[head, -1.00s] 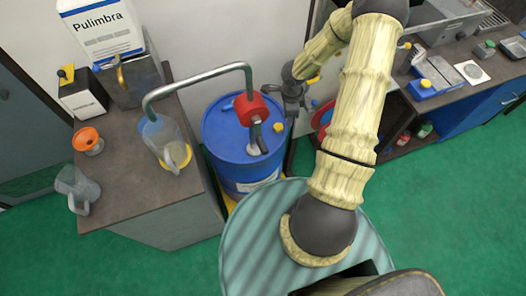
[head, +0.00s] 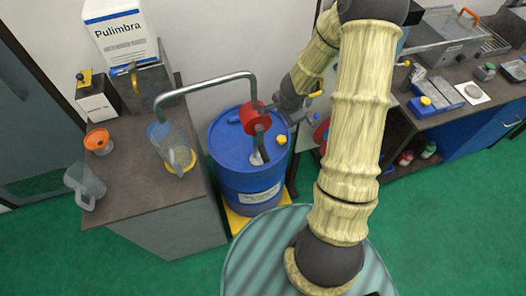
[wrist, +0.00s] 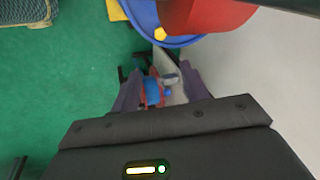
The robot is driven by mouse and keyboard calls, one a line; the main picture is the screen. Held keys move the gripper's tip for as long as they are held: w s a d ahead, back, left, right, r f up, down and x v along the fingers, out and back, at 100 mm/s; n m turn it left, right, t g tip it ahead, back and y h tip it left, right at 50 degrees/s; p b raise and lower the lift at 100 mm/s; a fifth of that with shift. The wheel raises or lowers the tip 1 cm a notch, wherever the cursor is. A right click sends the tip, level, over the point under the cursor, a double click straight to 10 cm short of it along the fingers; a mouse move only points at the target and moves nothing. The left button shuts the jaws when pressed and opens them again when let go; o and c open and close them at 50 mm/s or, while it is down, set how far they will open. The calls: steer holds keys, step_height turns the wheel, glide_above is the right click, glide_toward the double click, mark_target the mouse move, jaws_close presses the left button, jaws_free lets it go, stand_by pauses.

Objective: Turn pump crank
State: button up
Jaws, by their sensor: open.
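The red pump body (head: 255,119) sits on top of a blue drum (head: 235,183). A bent grey pipe (head: 205,84) runs left from it to a clear jug (head: 172,148) on the bench. My gripper (head: 283,110) is just right of the pump in the head view, partly hidden by my arm. I cannot make out the crank clearly. In the wrist view, the red pump (wrist: 207,15) and blue drum rim (wrist: 185,41) are at the top, beyond my fingers. The fingers (wrist: 162,88) are apart, with no held object visible between them.
The left bench (head: 125,190) carries a Pulimbra container (head: 120,42), an orange funnel (head: 99,140) and another clear jug (head: 85,186). The right bench (head: 452,118) holds tools and a blue box. Green floor (head: 450,220) is open at the front right.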

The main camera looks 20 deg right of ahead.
steer(key=s+a+r+n+y, duration=0.2)
steer(key=s+a+r+n, duration=0.75)
steer(key=r+n, duration=0.2)
steer(key=s+r+n+g+h, duration=0.1)
steer(key=s+r+n, duration=0.2)
steer(key=s, duration=0.4)
steer(key=shift+s+r, duration=0.25)
steer(key=shift+s, duration=0.1)
steer(key=shift+w+n, duration=0.1)
steer(key=shift+n, duration=0.15)
steer(key=shift+c, duration=1)
steer(key=shift+d, duration=0.15)
